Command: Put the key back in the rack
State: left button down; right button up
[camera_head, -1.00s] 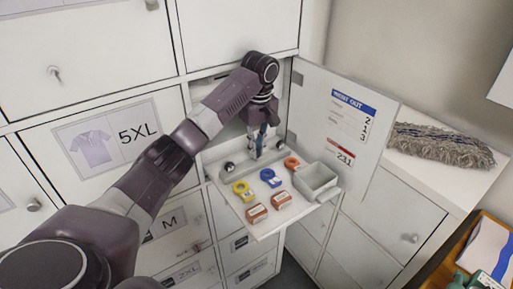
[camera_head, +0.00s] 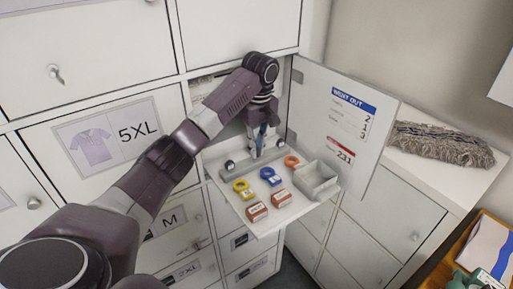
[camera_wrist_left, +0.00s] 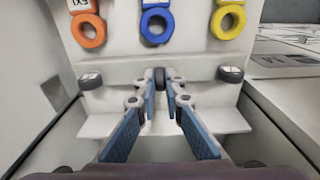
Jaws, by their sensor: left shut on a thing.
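My left gripper (camera_head: 258,153) points down at the middle of a light grey rack (camera_head: 247,164) on a fold-out shelf. In the left wrist view, its blue-padded fingers (camera_wrist_left: 160,85) are shut on the dark round head of a key (camera_wrist_left: 160,74). The key is in line with two other dark heads, one at the left (camera_wrist_left: 90,81) and one at the right (camera_wrist_left: 231,74) of the rack (camera_wrist_left: 120,72). The key's lower part is hidden, so I cannot tell how deep it sits. My right gripper is not in view.
Yellow (camera_head: 243,188), blue (camera_head: 270,175) and orange (camera_head: 291,162) tagged rings lie on the shelf (camera_head: 262,227), with two red-brown boxes (camera_head: 256,211) and a grey bin (camera_head: 316,181). An open door (camera_head: 335,120) stands at the right. A grey mop head (camera_head: 440,144) lies beyond it.

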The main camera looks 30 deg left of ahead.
pick_arm(q)
jog(key=shift+f, duration=0.2)
dwell(0.5)
jog(key=c, duration=2)
grip_release()
jog(key=shift+o, duration=0.2)
notch_tip(320, 180, up, 12)
jog(key=shift+s+d, duration=0.15)
jog(key=shift+d, duration=0.2)
